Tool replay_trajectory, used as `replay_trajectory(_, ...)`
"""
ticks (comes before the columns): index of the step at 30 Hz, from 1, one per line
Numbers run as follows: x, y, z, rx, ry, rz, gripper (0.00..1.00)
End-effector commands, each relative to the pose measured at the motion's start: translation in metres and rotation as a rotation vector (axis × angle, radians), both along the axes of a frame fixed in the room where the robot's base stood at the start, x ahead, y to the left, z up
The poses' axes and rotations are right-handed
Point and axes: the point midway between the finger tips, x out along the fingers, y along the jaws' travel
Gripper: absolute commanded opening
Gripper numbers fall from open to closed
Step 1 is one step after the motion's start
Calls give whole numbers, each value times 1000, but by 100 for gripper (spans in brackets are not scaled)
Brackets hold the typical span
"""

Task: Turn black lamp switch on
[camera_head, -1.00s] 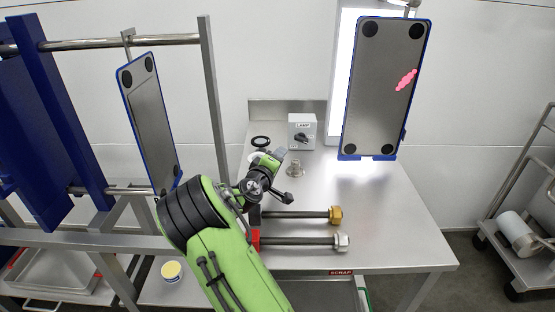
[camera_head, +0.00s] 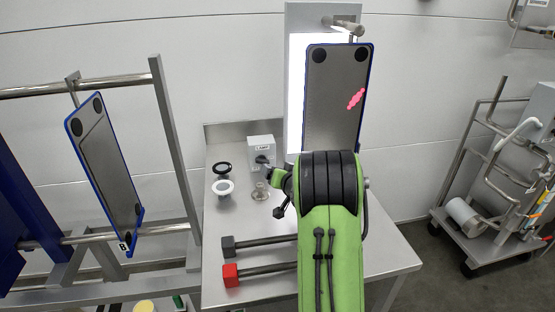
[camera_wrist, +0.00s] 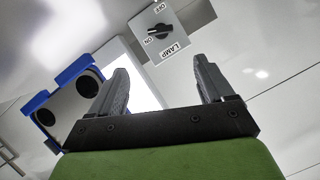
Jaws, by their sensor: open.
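The lamp switch (camera_head: 265,160) is a black rotary knob on a light grey box (camera_head: 258,145) labelled LAMP, at the back of the steel table. In the wrist view the black knob (camera_wrist: 159,31) lies between ON and OFF labels; I cannot tell exactly which one it points to. My gripper (camera_wrist: 161,74) is open and empty. Its two grey fingers stand apart, with the knob beyond them and between them in the picture, not touching. In the head view my arm's wrist end is just right of and in front of the box, and the fingers are largely hidden.
A lit white panel (camera_head: 295,95) stands behind a hanging plate (camera_head: 335,100) with pink marks, right of the box. A black ring (camera_head: 222,168), a white ring (camera_head: 223,188) and a metal fitting (camera_head: 260,191) lie nearby. A rack with another plate (camera_head: 108,170) stands left.

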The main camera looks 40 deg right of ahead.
Motion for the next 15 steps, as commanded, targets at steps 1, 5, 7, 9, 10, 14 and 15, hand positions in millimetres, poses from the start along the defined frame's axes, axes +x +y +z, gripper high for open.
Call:
replay_trajectory(1,7,0,-5,0,2,5,81)
replay_trajectory(5,32,-8,-16,-3,5,6,81)
replay_trajectory(7,48,-12,-23,-3,6,6,81)
replay_trajectory(9,64,-17,-30,-3,6,6,81)
replay_trajectory(10,71,-19,-33,-3,6,6,81)
replay_trajectory(14,97,-28,-43,-4,6,4,81)
replay_trajectory(15,104,-30,-46,-4,6,4,81)
